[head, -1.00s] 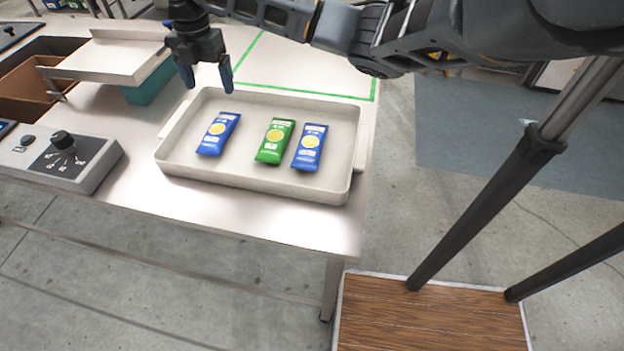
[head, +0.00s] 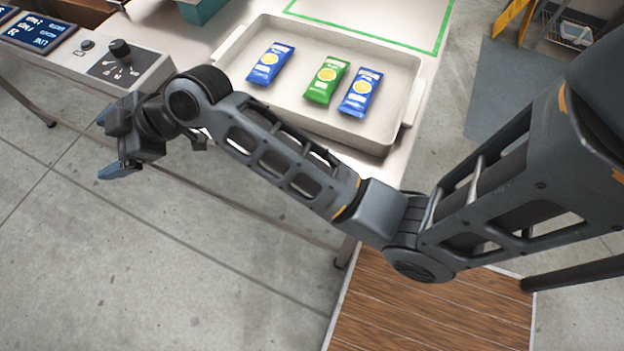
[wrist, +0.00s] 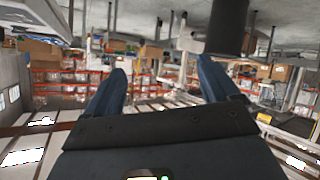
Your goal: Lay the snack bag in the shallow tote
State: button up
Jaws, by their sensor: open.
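The shallow tote (head: 250,102) is a pale, low-walled tray on the steel table. Three snack bags lie flat in it, apart from one another: a blue one (head: 270,64) on the left, a green one (head: 326,80) in the middle and a blue one (head: 361,93) on the right. My gripper (head: 104,146) is out past the table's front edge, over the floor, to the left of and below the tote in the head view. Its blue fingers stand apart with nothing between them, as the wrist view (wrist: 160,88) also shows.
A control box with a black knob (head: 119,50) stands on the table left of the tote, beside blue displays (head: 36,33). A teal bin (head: 203,10) is behind. Green tape (head: 372,36) marks the tabletop beyond the tote. The wrist view faces distant shelves (wrist: 60,85).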

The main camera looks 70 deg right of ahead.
jog(key=s+a+f+m+t+h, duration=0.15)
jog(key=s+m, duration=0.25)
jog(key=s, duration=0.7)
jog(key=s+a+f+m+t+h, duration=0.1)
jog(key=s+a+f+m+h, duration=0.3)
jog(key=s, duration=0.6)
jog(key=s+d+r, duration=0.3)
jog(key=s, duration=0.4)
jog(key=s+d+r, duration=0.3)
jog(key=s, duration=0.4)
jog(key=s+d+r, duration=0.3)
jog(key=s+r, duration=0.1)
jog(key=s, duration=0.3)
jog(key=shift+d+t, duration=0.3)
jog(key=shift+t, duration=0.05)
